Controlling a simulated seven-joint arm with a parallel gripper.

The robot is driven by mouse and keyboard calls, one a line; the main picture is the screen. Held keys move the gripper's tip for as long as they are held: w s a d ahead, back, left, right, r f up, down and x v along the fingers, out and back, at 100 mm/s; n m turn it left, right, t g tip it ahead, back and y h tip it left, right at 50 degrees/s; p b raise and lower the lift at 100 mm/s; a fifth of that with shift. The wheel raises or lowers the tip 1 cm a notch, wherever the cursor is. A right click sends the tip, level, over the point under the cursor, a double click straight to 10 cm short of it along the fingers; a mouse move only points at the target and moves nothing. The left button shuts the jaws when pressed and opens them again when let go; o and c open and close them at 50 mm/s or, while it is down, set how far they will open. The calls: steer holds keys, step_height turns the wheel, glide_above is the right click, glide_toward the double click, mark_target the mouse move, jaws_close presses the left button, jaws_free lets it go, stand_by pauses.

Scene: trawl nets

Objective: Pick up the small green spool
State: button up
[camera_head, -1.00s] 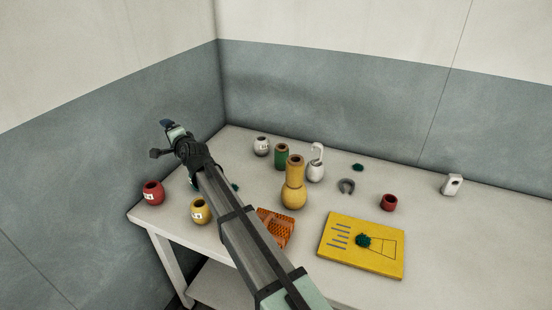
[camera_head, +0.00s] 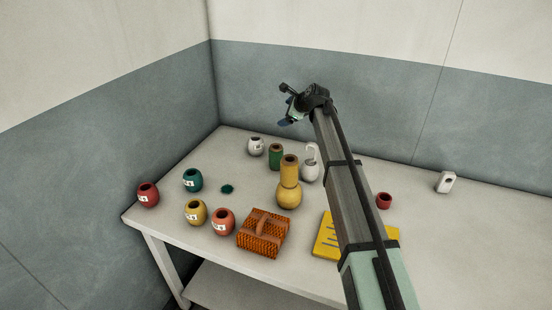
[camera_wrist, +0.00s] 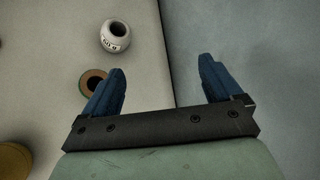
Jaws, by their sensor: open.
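The small green spool (camera_head: 276,159) stands upright on the table near its back edge, with a brown rim around a dark hole on top. In the wrist view the spool (camera_wrist: 93,76) shows at left, its lower right part hidden behind the left blue finger. My gripper (camera_head: 285,122) is above the table's back side, a little right of and higher than the spool in the head view. In the wrist view my gripper (camera_wrist: 162,68) has its two blue fingers wide apart with nothing between them.
A white jar (camera_head: 256,146) stands left of the spool, and a yellow bottle-shaped vessel (camera_head: 289,196) and a white hooked jug (camera_head: 311,168) stand close at its right. Several coloured jars and an orange ribbed block (camera_head: 263,236) are farther forward. The wall is behind the table.

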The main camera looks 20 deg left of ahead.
mark_target(274, 154)
steer(key=s+d+f+m+g+h, duration=0.1)
steer(key=s+f+m+g+h, duration=0.3)
steer(key=s+f+m+g, duration=0.15)
steer(key=shift+n+t, duration=0.25)
steer(key=shift+n, duration=0.1)
steer(key=shift+s+d+x, duration=0.1)
steer(key=shift+x, duration=2)
steer(key=shift+s+d+x, duration=0.1)
steer(key=shift+d+x, duration=0.05)
steer(key=shift+x, duration=1.95)
steer(key=shift+s+d+x, duration=0.1)
steer(key=shift+s+x, duration=0.05)
steer(key=shift+x, duration=1.95)
steer(key=shift+f, duration=0.1)
steer(key=c, duration=1.1)
